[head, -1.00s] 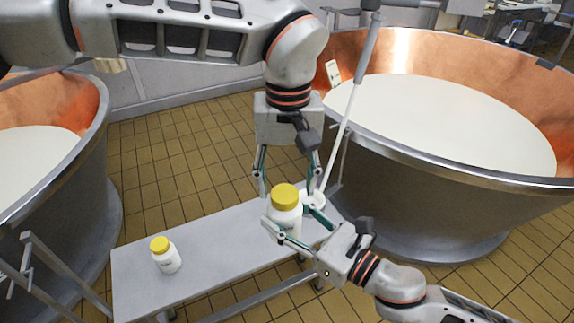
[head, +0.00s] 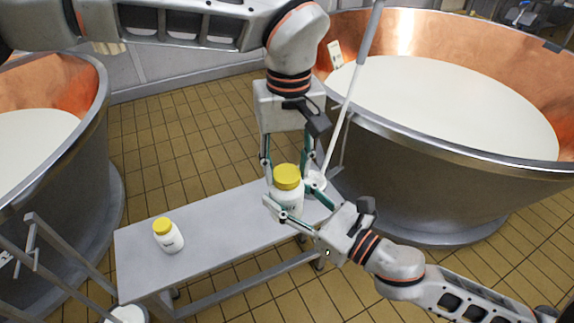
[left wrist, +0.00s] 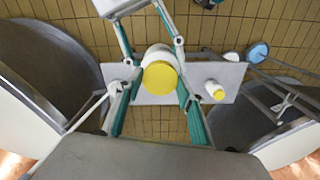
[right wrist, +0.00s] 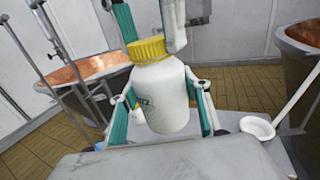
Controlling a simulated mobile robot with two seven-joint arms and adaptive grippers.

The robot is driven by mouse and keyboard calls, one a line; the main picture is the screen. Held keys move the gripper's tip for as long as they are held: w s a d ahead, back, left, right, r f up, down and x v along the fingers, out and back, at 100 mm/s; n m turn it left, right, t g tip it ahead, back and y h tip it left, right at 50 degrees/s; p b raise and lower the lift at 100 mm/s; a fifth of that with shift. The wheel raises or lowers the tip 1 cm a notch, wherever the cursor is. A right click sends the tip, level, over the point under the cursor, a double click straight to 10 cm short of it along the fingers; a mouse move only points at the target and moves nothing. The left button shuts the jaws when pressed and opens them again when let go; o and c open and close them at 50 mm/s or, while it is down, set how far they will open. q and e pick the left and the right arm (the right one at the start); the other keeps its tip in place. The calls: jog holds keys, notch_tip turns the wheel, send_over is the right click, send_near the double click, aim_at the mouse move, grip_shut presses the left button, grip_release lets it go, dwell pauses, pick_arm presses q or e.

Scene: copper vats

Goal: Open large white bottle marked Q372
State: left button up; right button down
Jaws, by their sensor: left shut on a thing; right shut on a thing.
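The large white bottle (head: 288,203) with a yellow lid (head: 287,176) is upright at the right end of the grey bench. In the right wrist view its body (right wrist: 170,100) shows part of a label ending in "72". My right gripper (head: 290,197) is shut on the body, with a finger on each side. My left gripper (head: 288,172) points down from above and is shut on the lid, which also shows in the left wrist view (left wrist: 160,78).
A smaller white bottle with a yellow lid (head: 168,236) stands on the left of the bench (head: 215,240). A white long-handled tool (head: 345,115) leans beside the large bottle. Copper vats of white liquid stand left (head: 85,85) and right (head: 450,165).

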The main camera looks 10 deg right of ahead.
pick_arm(q)
jog(key=n, duration=0.5)
jog(key=shift+s+d+r, duration=0.1)
jog(key=shift+d, duration=0.25)
pick_arm(e)
jog(key=shift+s+a+r, duration=0.15)
jog(key=shift+a, duration=0.1)
pick_arm(q)
jog(key=n, duration=1.2)
jog(key=shift+a, duration=0.1)
pick_arm(e)
jog(key=shift+a, duration=0.1)
pick_arm(q)
jog(key=n, duration=0.7)
jog(key=shift+w+a+r, duration=0.1)
jog(key=shift+w+a, duration=0.05)
jog(key=shift+w, duration=0.1)
pick_arm(e)
jog(key=shift+s, duration=0.1)
pick_arm(q)
jog(key=n, duration=0.5)
jog(key=shift+a, duration=0.1)
jog(key=n, duration=0.3)
jog(key=shift+n, duration=0.3)
jog(key=n, duration=0.5)
jog(key=shift+a, duration=0.1)
jog(key=n, duration=0.3)
jog(key=shift+a+n, duration=0.1)
jog(key=shift+n, duration=0.2)
